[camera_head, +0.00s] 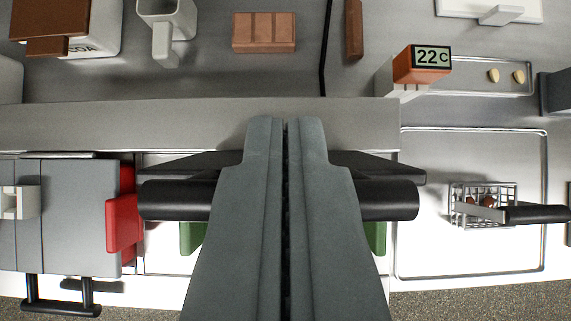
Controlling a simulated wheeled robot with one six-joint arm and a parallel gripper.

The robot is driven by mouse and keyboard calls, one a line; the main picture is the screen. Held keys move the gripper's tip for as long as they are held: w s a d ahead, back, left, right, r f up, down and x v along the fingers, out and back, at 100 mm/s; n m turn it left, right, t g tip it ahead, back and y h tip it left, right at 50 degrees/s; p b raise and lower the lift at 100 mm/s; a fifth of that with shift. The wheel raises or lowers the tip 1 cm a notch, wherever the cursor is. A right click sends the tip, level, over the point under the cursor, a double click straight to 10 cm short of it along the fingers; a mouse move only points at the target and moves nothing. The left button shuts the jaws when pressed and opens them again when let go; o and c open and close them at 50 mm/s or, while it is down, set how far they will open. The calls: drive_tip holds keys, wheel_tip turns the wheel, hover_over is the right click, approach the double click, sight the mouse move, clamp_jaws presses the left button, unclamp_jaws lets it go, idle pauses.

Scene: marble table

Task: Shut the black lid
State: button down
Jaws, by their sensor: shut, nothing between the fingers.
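My gripper (286,125) is shut and empty, its two grey fingers side by side in the middle of the view. Behind the fingers, a thin dark panel (382,165), seen almost edge-on, shows on both sides and seems to be the black lid. A thick black bar (390,201) runs across just below it, and I cannot tell if it is the lid's handle. The fingers hide the middle of both, so I cannot tell whether they touch. The fingertips reach past the panel in the picture, over a grey ledge. How far the lid is open is unclear.
Green parts (375,238) show below the bar. A grey appliance with a red part (124,225) stands left. On the right, a wire basket (486,203) with a black handle sits on a metal tray (470,262). An orange display (421,64) reading 22C stands behind the ledge (120,125).

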drive_tip(key=shift+s, duration=0.1)
drive_tip(key=shift+s+f+t, duration=0.1)
drive_tip(key=shift+s+t, duration=0.2)
drive_tip(key=shift+s, duration=0.2)
